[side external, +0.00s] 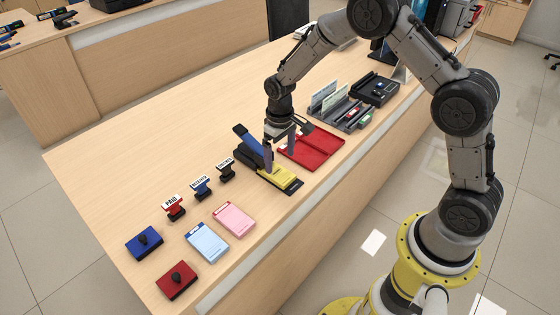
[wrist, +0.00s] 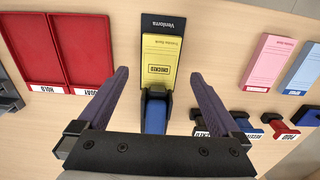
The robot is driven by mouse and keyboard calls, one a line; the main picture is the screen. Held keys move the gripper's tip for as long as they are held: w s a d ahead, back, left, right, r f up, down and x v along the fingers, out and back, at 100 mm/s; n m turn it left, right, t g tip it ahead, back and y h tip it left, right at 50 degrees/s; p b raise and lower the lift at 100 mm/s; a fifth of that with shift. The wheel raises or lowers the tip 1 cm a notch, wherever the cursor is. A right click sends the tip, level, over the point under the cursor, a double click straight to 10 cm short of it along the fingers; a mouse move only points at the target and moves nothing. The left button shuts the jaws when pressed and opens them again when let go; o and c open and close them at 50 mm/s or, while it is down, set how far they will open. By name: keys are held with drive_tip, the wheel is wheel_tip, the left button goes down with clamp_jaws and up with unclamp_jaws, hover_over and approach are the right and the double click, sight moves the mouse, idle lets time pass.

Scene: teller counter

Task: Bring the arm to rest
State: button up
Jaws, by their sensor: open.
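My gripper (side external: 280,158) hangs over the counter above the black stamping device (side external: 292,187). In the wrist view my gripper (wrist: 159,77) is open, its two fingers wide apart with nothing between the tips. The device has a raised blue lever (side external: 251,145), which also shows in the wrist view (wrist: 155,115). A yellow slip (wrist: 160,60) lies on the device and bears a boxed "CHECKED" mark. Whether a finger touches the device is hard to tell.
A red two-part tray (side external: 325,157) lies just right of my gripper. Three hand stamps (side external: 201,187), pink (side external: 234,219) and blue (side external: 207,243) pads, and blue (side external: 144,243) and red (side external: 177,280) ink pads sit leftward. A card rack (side external: 340,112) stands behind. The counter's back left is clear.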

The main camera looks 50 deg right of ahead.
drive_tip(key=shift+r, duration=0.85)
drive_tip(key=s+r+t, duration=0.2)
drive_tip(key=s+r, duration=0.1)
drive_tip(key=r, duration=0.8)
drive_tip(key=s+r+t, duration=0.3)
drive_tip(key=r, duration=0.9)
drive_tip(key=s+a+r+t, duration=0.1)
drive_tip(key=s+r, duration=0.2)
drive_tip(key=s, duration=0.4)
drive_tip(key=s+r+t, duration=0.1)
drive_tip(key=s+r, duration=0.1)
drive_tip(key=s, duration=0.5)
drive_tip(key=s+f+g, duration=0.1)
drive_tip(key=s+f, duration=0.4)
drive_tip(key=s, duration=0.3)
